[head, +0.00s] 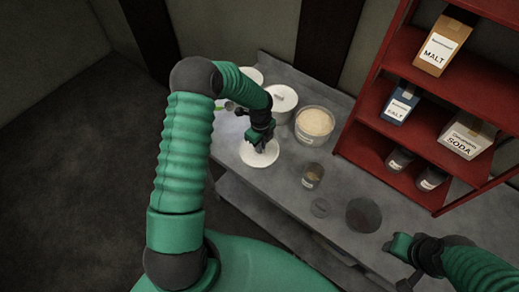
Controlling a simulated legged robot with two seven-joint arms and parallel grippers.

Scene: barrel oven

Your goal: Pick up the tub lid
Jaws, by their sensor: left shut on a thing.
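A round white tub lid (258,158) is at the left part of the grey bench, under my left gripper (259,146). The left gripper is shut on the lid, near its upper middle; the fingertips are small and partly dark. I cannot tell whether the lid touches the bench or is just above it. A white lidded tub (282,99) stands behind it. My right gripper (402,263) is at the lower right, apart from the lid, and its fingers are too unclear to judge.
The grey bench (285,190) also holds a clear tub of pale contents (314,123), a small jar (312,176), a small clear disc (320,208) and a dark round disc (363,215). A red shelf (362,151) with boxes, including malt (443,42), stands at the right.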

